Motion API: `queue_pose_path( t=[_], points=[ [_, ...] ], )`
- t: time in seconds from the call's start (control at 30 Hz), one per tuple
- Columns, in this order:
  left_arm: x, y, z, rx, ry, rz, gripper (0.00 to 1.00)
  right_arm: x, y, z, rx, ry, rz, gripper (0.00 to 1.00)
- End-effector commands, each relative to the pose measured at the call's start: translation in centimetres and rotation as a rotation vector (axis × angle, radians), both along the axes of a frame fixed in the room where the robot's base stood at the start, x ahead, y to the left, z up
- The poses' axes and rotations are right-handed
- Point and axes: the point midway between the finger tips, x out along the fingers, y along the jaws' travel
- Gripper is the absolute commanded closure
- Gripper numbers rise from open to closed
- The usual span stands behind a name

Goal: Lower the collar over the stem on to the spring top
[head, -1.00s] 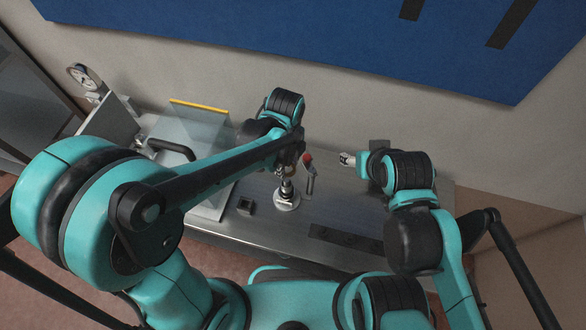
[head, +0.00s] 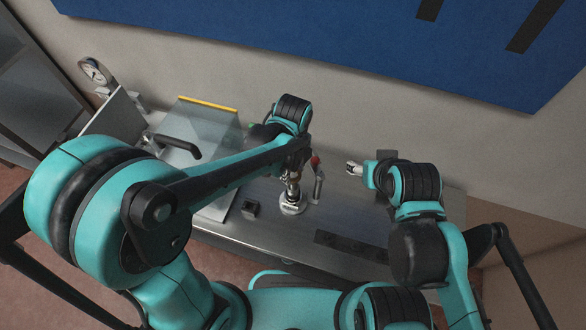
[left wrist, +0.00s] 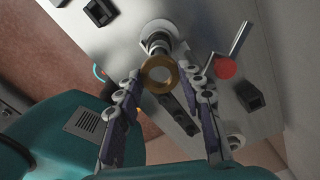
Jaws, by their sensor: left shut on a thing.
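The collar is a brass ring (left wrist: 158,73), held between the two fingertips of my left gripper (left wrist: 162,82) in the left wrist view. The stem with its dark spring (left wrist: 156,43) rises from a round pale base (left wrist: 160,27) just beyond the ring. The ring overlaps the stem's near end in this view; I cannot tell whether the stem is inside its hole. In the head view my left gripper (head: 293,172) is directly above the round base (head: 292,207), hiding most of the stem. My right gripper (head: 356,168) is apart to the right; its finger opening is unclear.
A red-knobbed lever (head: 317,180) stands close to the right of the stem. A small black block (head: 250,208) sits left of the base. A clear panel with a yellow edge (head: 207,103) and a gauge (head: 95,70) are at the left. A dark strip (head: 350,243) lies at the front right.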

Motion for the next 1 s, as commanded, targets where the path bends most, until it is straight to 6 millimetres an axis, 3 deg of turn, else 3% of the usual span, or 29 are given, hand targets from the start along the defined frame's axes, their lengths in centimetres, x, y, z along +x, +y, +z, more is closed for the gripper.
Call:
queue_pose_path(
  t=[0.1, 0.3, 1.0],
  points=[
    [0.0, 0.0, -1.7, 0.000, 0.000, 0.000, 0.94, 0.0, 0.0, -1.5, 0.000, 0.000, 0.000, 0.43],
    [0.0, 0.0, -2.8, 0.000, 0.000, 0.000, 0.94, 0.0, 0.0, -2.5, 0.000, 0.000, 0.000, 0.43],
    [0.0, 0.0, -2.9, 0.000, 0.000, 0.000, 0.94, 0.0, 0.0, -2.7, 0.000, 0.000, 0.000, 0.43]
  ],
)
